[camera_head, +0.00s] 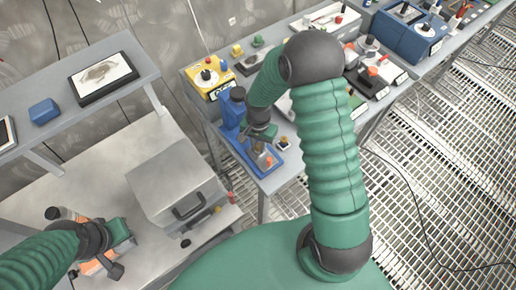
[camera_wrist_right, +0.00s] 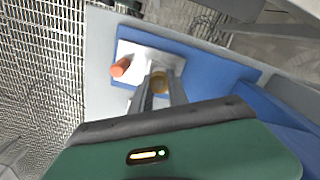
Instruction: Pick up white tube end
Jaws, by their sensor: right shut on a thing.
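My right gripper (camera_head: 262,155) points down over the base of a blue device (camera_head: 231,105) on the grey bench. In the right wrist view its two grey fingers (camera_wrist_right: 160,82) are shut on a small round amber-ringed piece (camera_wrist_right: 159,84). This piece sits over a white plate (camera_wrist_right: 150,58) on the blue base (camera_wrist_right: 205,66); whether it touches the plate is unclear. I cannot make out clearly a white tube end; the fingers hide part of the piece. An orange cylinder (camera_wrist_right: 121,68) stands to the left of the fingers. My left gripper (camera_head: 112,255) is at the lower left, its fingertips unclear.
A yellow box (camera_head: 207,80) and several small devices crowd the bench to the left and right of my right arm. A grey metal case (camera_head: 175,185) lies on the low platform. A shelf with a framed picture (camera_head: 104,76) and a blue box (camera_head: 44,111) is at left.

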